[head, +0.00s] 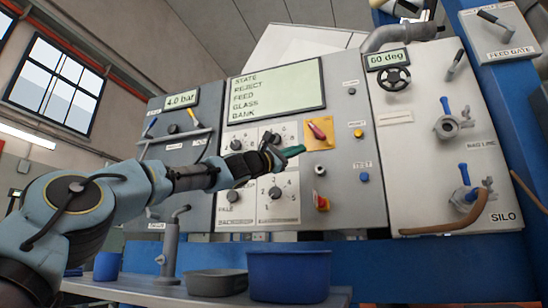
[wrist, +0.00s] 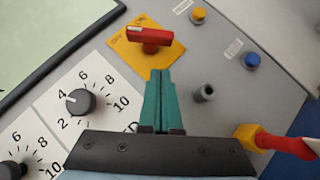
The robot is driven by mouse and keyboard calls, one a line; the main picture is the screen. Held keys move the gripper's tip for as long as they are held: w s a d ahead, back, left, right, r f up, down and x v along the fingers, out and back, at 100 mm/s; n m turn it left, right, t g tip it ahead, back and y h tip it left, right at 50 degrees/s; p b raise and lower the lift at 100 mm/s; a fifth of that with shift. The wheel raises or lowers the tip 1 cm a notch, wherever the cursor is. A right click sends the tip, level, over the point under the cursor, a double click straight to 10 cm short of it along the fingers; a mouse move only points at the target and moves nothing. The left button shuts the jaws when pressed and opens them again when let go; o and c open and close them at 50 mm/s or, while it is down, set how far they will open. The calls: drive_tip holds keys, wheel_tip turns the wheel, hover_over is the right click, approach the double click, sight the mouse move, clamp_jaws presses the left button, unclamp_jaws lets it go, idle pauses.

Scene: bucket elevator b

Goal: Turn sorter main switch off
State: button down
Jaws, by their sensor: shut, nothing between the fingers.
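A red rotary switch handle (head: 316,130) sits on a yellow square plate (head: 326,142) on the grey control panel, to the right below the display. It shows in the wrist view as a red handle (wrist: 152,36) on the yellow plate (wrist: 122,45), with ON and OFF lettering along the plate's edge. The handle's exact setting is hard to read. My gripper (head: 298,150) has green fingers, shut and empty. In the wrist view the fingertips (wrist: 160,74) point at the switch from just below the handle. Whether they touch the plate is unclear.
Selector knobs (wrist: 80,101) lie left of the fingers. A grey stub (wrist: 204,92) and a blue button (wrist: 252,60) are to the right. A red-and-yellow switch (head: 321,203) juts out lower down. A blue bin (head: 289,275) stands below the panel.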

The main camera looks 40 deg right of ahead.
drive_tip(key=b+v, duration=0.3)
drive_tip(key=v, duration=0.5)
drive_tip(key=shift+a+b, duration=0.2)
drive_tip(key=shift+b, duration=0.15)
drive_tip(key=shift+s, duration=0.1)
